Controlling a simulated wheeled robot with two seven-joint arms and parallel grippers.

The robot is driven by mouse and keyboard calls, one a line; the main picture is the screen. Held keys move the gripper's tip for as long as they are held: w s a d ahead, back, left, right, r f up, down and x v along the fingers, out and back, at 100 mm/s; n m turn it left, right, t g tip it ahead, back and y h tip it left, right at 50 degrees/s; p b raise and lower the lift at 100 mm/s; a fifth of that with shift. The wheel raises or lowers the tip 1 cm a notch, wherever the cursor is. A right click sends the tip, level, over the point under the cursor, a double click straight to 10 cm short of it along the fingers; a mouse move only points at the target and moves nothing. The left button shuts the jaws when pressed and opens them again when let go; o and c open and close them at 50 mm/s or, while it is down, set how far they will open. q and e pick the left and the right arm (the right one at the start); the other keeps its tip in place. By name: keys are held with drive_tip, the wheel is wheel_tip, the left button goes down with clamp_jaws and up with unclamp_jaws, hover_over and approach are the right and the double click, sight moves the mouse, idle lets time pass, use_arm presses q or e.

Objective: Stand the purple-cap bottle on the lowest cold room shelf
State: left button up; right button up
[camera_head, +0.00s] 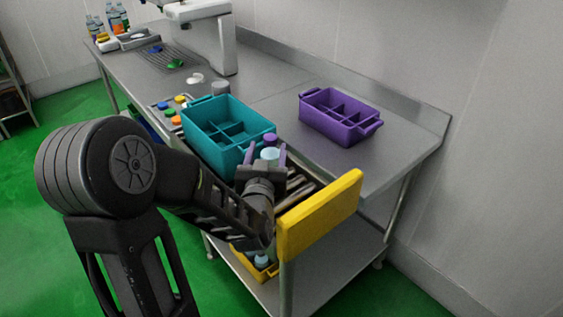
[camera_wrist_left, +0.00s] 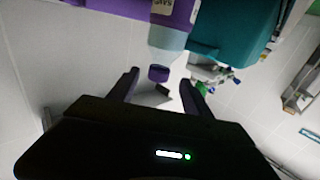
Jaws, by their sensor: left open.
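The purple-cap bottle stands just ahead of my left gripper (camera_head: 266,152), beside the near corner of the teal crate. In the head view its purple cap (camera_head: 270,138) and a pale blue part (camera_head: 270,153) show between the fingers; the rest is hidden. In the left wrist view the bottle (camera_wrist_left: 170,36) appears cap-down, with a purple body, pale shoulder and purple cap. The left fingers (camera_wrist_left: 158,88) are apart, with the cap seen between and beyond their tips; I cannot tell whether they touch it. My right gripper is not in view. No cold room shelf is identifiable.
The teal crate (camera_head: 188,124) and a purple divided crate (camera_head: 312,116) rest on the steel table (camera_head: 262,97). A yellow panel (camera_head: 318,218) stands close right of the gripper. A lower shelf (camera_head: 330,266) holds a yellow crate (camera_head: 243,262). A rack (camera_head: 12,80) stands at the left edge.

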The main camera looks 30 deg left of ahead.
use_arm(q)
drive_tip(key=shift+w+d, duration=0.1)
drive_tip(key=shift+a, duration=0.2)
drive_tip(key=shift+w, duration=0.2)
drive_tip(key=shift+x, duration=1)
drive_tip(key=shift+a, duration=0.1)
